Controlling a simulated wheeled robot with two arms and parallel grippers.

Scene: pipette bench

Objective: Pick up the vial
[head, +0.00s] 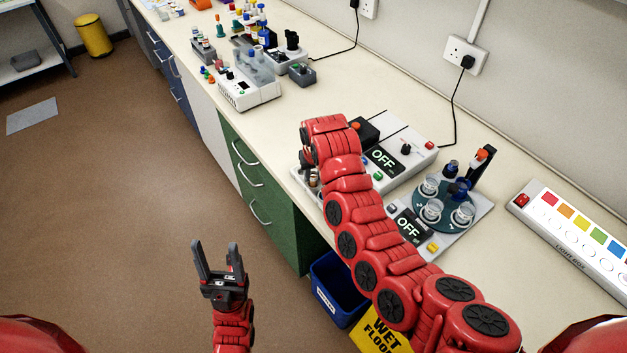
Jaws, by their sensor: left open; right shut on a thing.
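My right arm reaches from the lower right over the bench, and its gripper (307,168) is at the bench's front edge, beside the grey device with an "OFF" display. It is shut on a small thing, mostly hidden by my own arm. A small brownish vial (313,180) shows just below the gripper; I cannot tell whether it touches the bench or device. My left gripper (216,256) is open and empty, pointing up over the brown floor, away from the bench.
A device with an "OFF" screen (384,160) stands behind my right arm. A round carousel with several glass cups (457,195) and a light box (577,235) lie to the right. A white instrument (250,92) stands further left. A blue bin (333,292) and yellow sign (372,333) are below.

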